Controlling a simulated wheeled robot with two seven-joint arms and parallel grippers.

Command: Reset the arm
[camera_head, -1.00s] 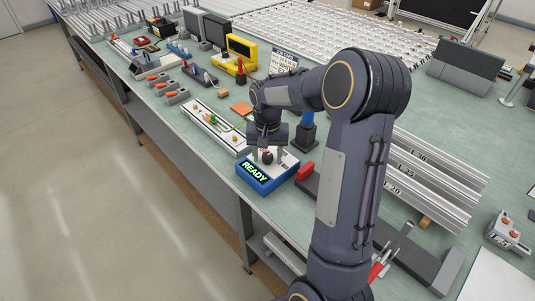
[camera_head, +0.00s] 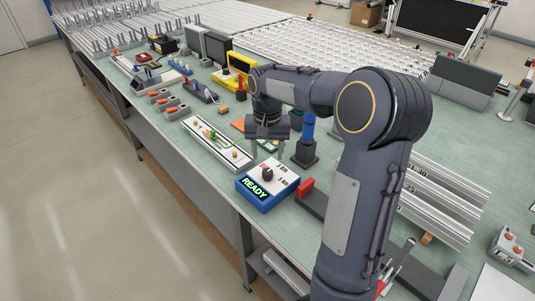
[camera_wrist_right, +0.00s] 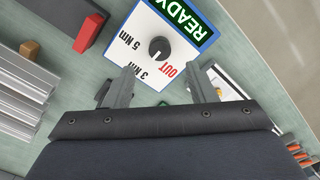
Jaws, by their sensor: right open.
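My right arm reaches across the head view from the lower right. My right gripper (camera_head: 266,150) points down above the bench, just behind the blue box, and is apart from it. In the right wrist view its two fingers (camera_wrist_right: 162,85) are spread with nothing between them. The blue box (camera_head: 258,202) has a white top, a black knob (camera_head: 267,174) and a green "READY" display (camera_head: 255,189). In the wrist view the knob (camera_wrist_right: 159,48) stands beyond the fingertips, near the labels "OUT", "3 Nm" and "5 Nm". My left gripper is not in view.
A white tray (camera_head: 240,166) with small parts lies left of the gripper. A dark post with a blue top (camera_head: 306,146) stands close on its right. A red block (camera_head: 306,187) sits beside the box. Aluminium profiles (camera_head: 440,205) lie at right. The floor at left is clear.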

